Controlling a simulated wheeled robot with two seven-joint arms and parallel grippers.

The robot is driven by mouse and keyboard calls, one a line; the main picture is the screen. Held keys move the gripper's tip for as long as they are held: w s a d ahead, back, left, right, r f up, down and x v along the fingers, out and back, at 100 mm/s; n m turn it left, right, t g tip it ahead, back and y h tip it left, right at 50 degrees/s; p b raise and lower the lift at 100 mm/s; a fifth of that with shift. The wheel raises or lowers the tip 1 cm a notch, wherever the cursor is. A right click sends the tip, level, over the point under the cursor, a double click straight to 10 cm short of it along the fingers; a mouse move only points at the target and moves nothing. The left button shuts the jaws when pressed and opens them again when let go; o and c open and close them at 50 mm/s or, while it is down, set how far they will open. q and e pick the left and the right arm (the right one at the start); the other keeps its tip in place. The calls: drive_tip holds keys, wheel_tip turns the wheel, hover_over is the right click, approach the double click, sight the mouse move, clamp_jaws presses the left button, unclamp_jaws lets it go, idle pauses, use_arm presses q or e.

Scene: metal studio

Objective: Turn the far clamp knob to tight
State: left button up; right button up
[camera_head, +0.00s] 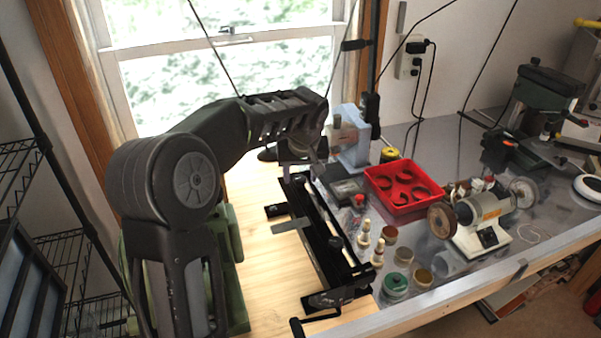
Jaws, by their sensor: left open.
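A long black clamping fixture (318,236) lies on the pale wooden bench, running from the far middle to the near edge. My left arm arches in from the left and the gripper points down over that far end. Its jaws are open, though small and dark here; whether they surround or touch the knob I cannot tell. My right gripper is out of view.
A red tray (402,192) with rings, a pale blue machine (352,137) and small jars (395,285) stand right of the fixture. A bench grinder (483,220) and a green drill press (541,98) are farther right. Bare wood lies left of the fixture.

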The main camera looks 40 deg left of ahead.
use_arm(q)
drive_tip(key=shift+c, duration=0.3)
clamp_jaws()
drive_tip(key=shift+m, duration=0.3)
drive_tip(key=shift+a+m+t+h+b, duration=0.15)
drive_tip(key=shift+m+t+h+b, duration=0.25)
drive_tip(key=shift+m, duration=0.7)
drive_tip(key=shift+s+a+r+m+h, duration=0.1)
drive_tip(key=shift+m+h, duration=0.7)
drive_tip(key=shift+m, duration=1)
drive_tip(key=shift+o, duration=0.3)
unclamp_jaws()
